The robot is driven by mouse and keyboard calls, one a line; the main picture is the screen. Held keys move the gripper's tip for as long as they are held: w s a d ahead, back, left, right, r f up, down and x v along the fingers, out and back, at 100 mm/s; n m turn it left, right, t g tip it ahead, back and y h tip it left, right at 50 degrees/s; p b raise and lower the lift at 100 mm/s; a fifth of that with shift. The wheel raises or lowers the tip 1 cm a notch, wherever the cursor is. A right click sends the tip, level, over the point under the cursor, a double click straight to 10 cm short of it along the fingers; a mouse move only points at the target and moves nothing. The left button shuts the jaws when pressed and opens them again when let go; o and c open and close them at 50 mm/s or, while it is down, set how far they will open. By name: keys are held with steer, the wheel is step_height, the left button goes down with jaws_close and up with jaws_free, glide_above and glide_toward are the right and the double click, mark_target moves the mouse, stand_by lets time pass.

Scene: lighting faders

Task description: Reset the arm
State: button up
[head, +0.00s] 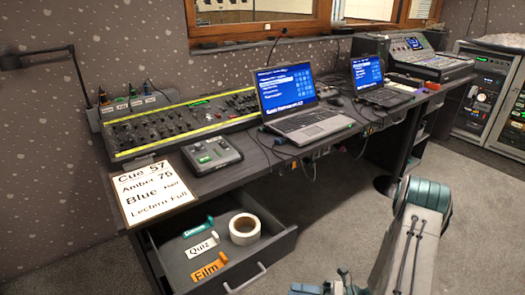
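My arm reaches in at the lower right, with a grey link and a teal joint, in front of the carpet and clear of the desk. Smaller teal and grey parts of it are cut off by the bottom edge. My gripper's fingers do not show, so I cannot see whether anything is held. The fader console (180,122) with yellow strips lies on the desk (262,160) at the left. A small grey control box (212,153) sits in front of it. A cue sheet (148,192) reads "Cue 57, Amber 75, Blue, Lectern Full".
An open drawer (285,244) holds a tape roll (245,228) and labels: green, white "Quiz" (202,246), orange "Film" (209,267). Two laptops, a near one (308,124) and a far one (376,94), stand on the desk. A mixer (430,62) and equipment racks (484,95) are farther right. Carpet is open.

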steer(key=s+r+m+h+p, duration=0.2)
steer(key=r+m+h+p, duration=0.3)
steer(key=r+m, duration=0.6)
steer(key=s+r+m+g+h+p, duration=0.1)
steer(key=s+r+m+h+p, duration=0.2)
steer(key=r+m, duration=0.9)
steer(key=s+d+r+m+h+p, duration=0.1)
steer(key=s+r+m+h+p, duration=0.2)
steer(key=r+m+h+p, duration=0.5)
step_height(320, 180, up, 8)
steer(key=m+h, duration=0.3)
steer(key=m, duration=0.1)
steer(key=shift+r+g+p, duration=0.2)
steer(key=shift+g+p, duration=0.1)
